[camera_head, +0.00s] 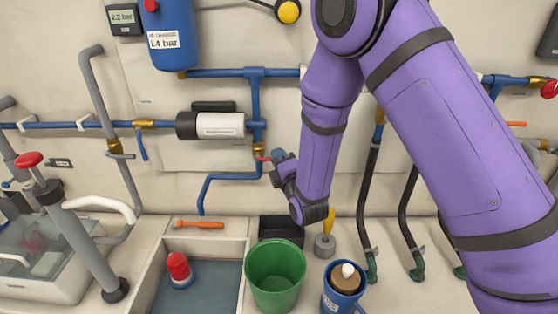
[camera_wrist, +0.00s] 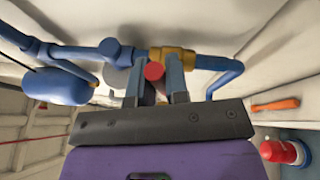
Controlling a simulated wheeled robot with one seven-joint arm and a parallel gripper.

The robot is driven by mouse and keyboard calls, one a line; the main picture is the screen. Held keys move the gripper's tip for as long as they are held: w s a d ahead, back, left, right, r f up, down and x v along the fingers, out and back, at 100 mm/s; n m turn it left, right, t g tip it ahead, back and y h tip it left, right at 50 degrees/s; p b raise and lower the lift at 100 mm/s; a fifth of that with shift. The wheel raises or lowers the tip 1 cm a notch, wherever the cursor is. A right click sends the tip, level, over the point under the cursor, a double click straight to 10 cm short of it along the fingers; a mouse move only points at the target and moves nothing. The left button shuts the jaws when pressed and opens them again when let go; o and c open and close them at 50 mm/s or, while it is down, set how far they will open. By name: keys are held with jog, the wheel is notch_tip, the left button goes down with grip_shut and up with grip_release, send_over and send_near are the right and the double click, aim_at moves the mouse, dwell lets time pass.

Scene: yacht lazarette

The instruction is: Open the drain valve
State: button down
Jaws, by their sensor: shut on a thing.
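The drain valve is a brass fitting (camera_head: 258,148) on the blue vertical pipe at the wall, with a small red handle (camera_head: 263,159). My gripper (camera_head: 275,158) reaches it from the right in the head view. In the wrist view, the brass valve body (camera_wrist: 176,55) lies just beyond my gripper (camera_wrist: 155,77). The red handle's round end (camera_wrist: 154,71) sits between the two fingers, which are shut on it. The valve's inside and the handle's far part are hidden. I cannot tell the handle's exact angle.
A blue outlet pipe (camera_head: 225,177) bends left and down from the valve. A grey-white pump (camera_head: 212,125) is left of it. Below stand a green bucket (camera_head: 275,278), a black bin (camera_head: 282,230) and a blue mug (camera_head: 340,301). An orange-handled tool (camera_head: 200,225) lies on the ledge.

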jog(key=r+n, duration=0.1)
jog(key=n, duration=0.1)
jog(key=r+n+g, duration=0.1)
jog(key=shift+a+n+g, duration=0.3)
jog(key=shift+n, duration=0.1)
jog(key=shift+a+r+n+g+h, duration=0.35)
jog(key=shift+r+n+g+h, duration=0.25)
jog(key=shift+n, duration=0.6)
jog(key=shift+r, duration=0.1)
jog(key=c, duration=1.1)
grip_release()
jog(key=v, duration=1)
jog(key=shift+s+d, duration=0.15)
jog(key=shift+s, duration=0.25)
